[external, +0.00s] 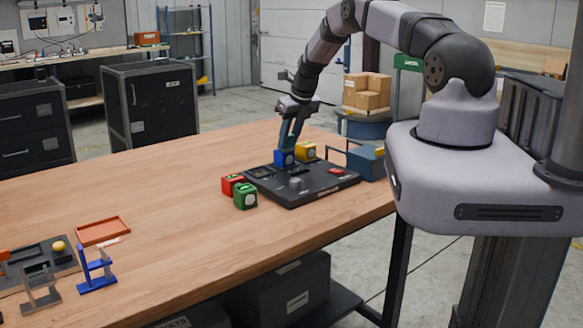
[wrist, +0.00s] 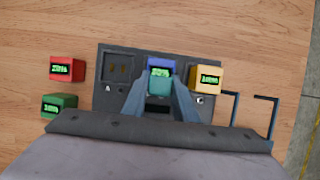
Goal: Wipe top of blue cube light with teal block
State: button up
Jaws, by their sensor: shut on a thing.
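The blue cube light (external: 284,159) stands on the dark panel board, below my gripper (external: 289,144). In the wrist view the blue cube (wrist: 161,63) shows a green lit display. The teal block (wrist: 160,87) is between my fingertips, and my gripper (wrist: 158,83) is shut on it. The block overlaps the near side of the cube in the wrist view. I cannot tell whether the block touches the cube's top. In the external view the block is hard to make out among the dark fingers.
The yellow cube (external: 305,151) is close on the cube's right. Red (external: 232,184) and green (external: 245,197) cubes stand left of the dark board (external: 320,190). A blue box with handles (external: 367,162) is at the right. The table's middle is clear; an orange tray (external: 103,231) lies front left.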

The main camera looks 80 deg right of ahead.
jog(key=shift+r+p, duration=0.75)
jog(key=shift+r, duration=3.1)
jog(key=shift+w, duration=0.15)
